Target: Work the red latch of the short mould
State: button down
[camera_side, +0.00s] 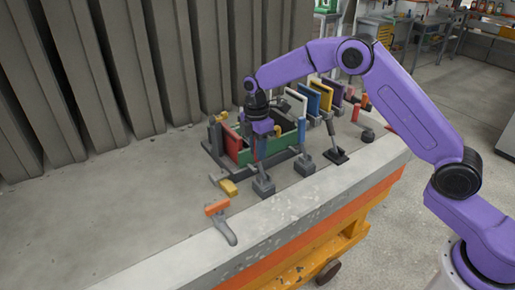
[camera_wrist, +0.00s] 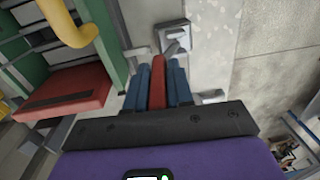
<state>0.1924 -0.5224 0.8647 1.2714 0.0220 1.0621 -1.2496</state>
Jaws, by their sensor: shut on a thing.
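In the wrist view the red latch (camera_wrist: 158,75) is a red handle rising from a grey base plate (camera_wrist: 173,36) on the concrete. My gripper (camera_wrist: 165,68) is shut on this handle, with a blue finger on each side of it. In the side view my gripper (camera_side: 260,150) is at the near side of the mould, above the latch's grey base (camera_side: 264,187). The gripper hides most of the handle there. The mould is a dark frame with a green wall (camera_side: 284,145) and a red end panel (camera_side: 233,145); the red panel shows left in the wrist view (camera_wrist: 62,94).
White (camera_side: 296,101), blue (camera_side: 314,98) and other coloured panels stand upright to the right, with more latches before them. The concrete on the left is clear.

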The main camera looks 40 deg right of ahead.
jog(key=shift+s+r+t, duration=0.15)
jog(key=shift+s+t, duration=0.8)
jog(key=shift+t, duration=0.15)
jog(key=shift+s+r+t, duration=0.1)
jog(key=shift+s+t, duration=0.85)
jog(key=shift+t, duration=0.15)
jog(key=c, duration=1.1)
grip_release()
jog(key=v, duration=1.7)
jog(key=shift+s+r, duration=0.1)
jog(key=shift+r, duration=0.1)
